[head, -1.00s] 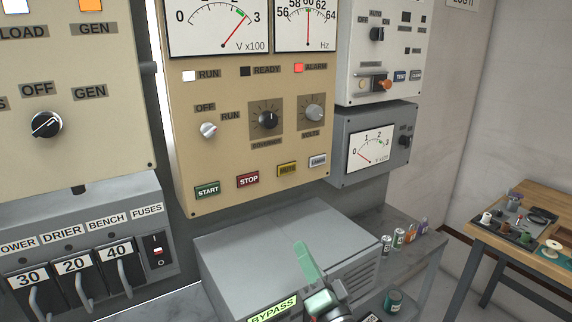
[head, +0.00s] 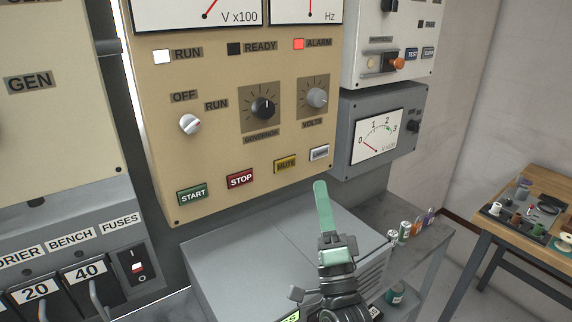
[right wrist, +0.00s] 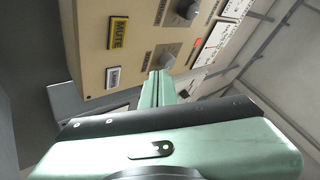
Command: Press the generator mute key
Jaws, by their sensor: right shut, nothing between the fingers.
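The generator panel is a beige box (head: 150,110) on the wall in the head view. Its yellow MUTE key (head: 285,163) is in the bottom row, between the red STOP key (head: 240,179) and a pale grey key (head: 319,153). The MUTE key also shows in the right wrist view (right wrist: 118,32), at upper left. My right gripper (head: 322,188) has green fingers, shut and empty. It points up, below and right of the MUTE key, apart from it in the picture. The right wrist view shows the shut fingers (right wrist: 158,80) toward the panel. My left gripper is out of view.
A green START key (head: 192,194) and several knobs are on the same panel. A grey cabinet (head: 225,262) stands below it. A grey meter box (head: 348,115) hangs at right. A wooden table (head: 497,225) with small items stands far right.

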